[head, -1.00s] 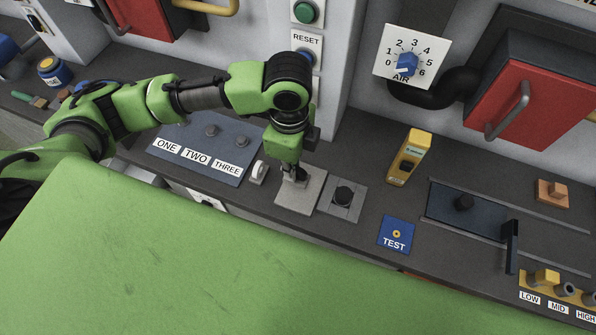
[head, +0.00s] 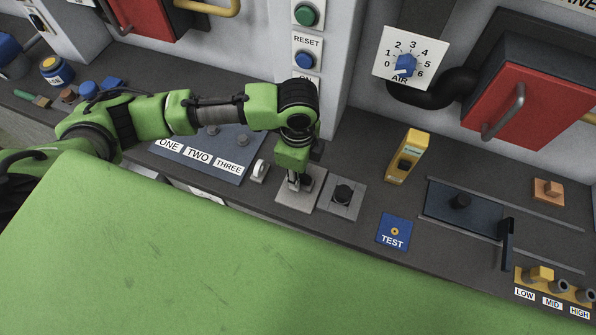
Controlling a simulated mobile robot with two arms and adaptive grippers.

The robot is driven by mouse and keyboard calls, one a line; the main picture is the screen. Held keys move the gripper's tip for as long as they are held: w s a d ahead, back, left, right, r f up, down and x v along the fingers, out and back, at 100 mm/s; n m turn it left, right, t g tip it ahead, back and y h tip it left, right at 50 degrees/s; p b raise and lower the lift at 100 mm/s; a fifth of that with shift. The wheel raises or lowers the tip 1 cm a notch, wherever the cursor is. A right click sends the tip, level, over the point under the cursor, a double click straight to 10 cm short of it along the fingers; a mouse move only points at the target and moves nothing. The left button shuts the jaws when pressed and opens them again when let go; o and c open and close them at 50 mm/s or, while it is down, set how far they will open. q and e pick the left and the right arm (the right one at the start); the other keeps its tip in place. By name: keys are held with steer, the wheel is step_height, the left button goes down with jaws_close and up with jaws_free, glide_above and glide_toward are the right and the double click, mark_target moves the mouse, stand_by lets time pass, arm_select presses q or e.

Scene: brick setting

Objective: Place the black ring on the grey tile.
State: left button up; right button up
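A light grey tile (head: 296,204) lies on the dark bench near its front edge. My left gripper (head: 295,188) points down over this tile, with its tips at or just above the surface. The gap between its fingers is too small to read, so I cannot tell whether it holds anything. Just right of it is a second grey plate (head: 334,210) with a round black piece (head: 343,194) on it. I cannot tell whether that piece is a ring or a knob. No other black ring is clearly visible. My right gripper is out of view.
A white ring-shaped piece (head: 259,171) stands left of the tile, beside the blue ONE-TWO-THREE panel (head: 226,158). To the right are a yellow block (head: 408,157), a blue TEST plate (head: 393,231) and a slider panel (head: 470,208). A wall pillar rises behind my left gripper.

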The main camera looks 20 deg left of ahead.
arm_select(q)
step_height(320, 180, up, 12)
steer(key=b, duration=0.2)
steer(key=shift+r, duration=0.15)
stand_by(0.4)
stand_by(0.5)
